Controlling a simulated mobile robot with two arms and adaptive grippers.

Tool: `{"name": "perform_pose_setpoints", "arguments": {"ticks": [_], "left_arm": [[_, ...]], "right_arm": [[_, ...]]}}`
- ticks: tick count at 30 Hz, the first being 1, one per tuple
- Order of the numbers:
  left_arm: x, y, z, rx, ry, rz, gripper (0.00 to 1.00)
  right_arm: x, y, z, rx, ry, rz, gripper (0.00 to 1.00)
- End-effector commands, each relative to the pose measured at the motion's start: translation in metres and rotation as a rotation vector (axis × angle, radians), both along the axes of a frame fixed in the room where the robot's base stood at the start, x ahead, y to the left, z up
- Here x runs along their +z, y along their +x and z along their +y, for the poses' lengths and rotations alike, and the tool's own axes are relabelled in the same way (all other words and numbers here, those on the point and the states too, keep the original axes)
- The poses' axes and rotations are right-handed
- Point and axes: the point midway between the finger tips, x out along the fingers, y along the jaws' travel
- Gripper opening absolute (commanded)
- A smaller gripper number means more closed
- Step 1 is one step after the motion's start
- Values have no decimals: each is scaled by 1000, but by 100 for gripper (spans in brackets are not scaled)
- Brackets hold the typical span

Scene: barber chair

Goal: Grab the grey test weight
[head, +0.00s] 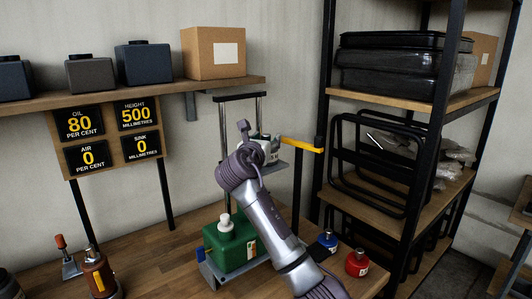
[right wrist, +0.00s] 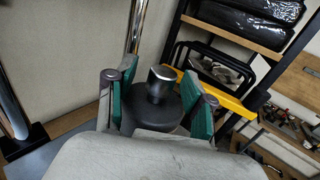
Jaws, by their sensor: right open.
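A dark grey weight with a round, shiny-topped knob (right wrist: 157,90) shows in the right wrist view, and I take it for the grey test weight. It stands between the green-padded fingers of my right gripper (right wrist: 160,103). The fingers are open, one on each side of it; I cannot tell whether either pad touches it. In the head view my right gripper (head: 266,147) is over the small raised platform (head: 273,167) of the stand, and the weight is largely hidden there. My left gripper is not in view.
A yellow bar (head: 300,144) sticks out right of my gripper, with upright posts around the platform. Red (head: 357,263) and blue (head: 328,241) containers stand right of my arm. A black rack (head: 412,105) stands close on the right.

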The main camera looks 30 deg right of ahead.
Motion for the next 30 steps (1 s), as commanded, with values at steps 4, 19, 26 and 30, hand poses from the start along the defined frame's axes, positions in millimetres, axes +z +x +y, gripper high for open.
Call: {"name": "perform_pose_setpoints", "arguments": {"ticks": [4,19,26,30], "left_arm": [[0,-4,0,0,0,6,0],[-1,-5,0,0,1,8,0],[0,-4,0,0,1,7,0],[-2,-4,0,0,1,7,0]], "right_arm": [[0,0,0,0,0,0,35],[-1,0,1,0,1,1,0],[6,-1,1,1,-4,-10,0],[11,-1,0,0,-5,-11,0]]}}
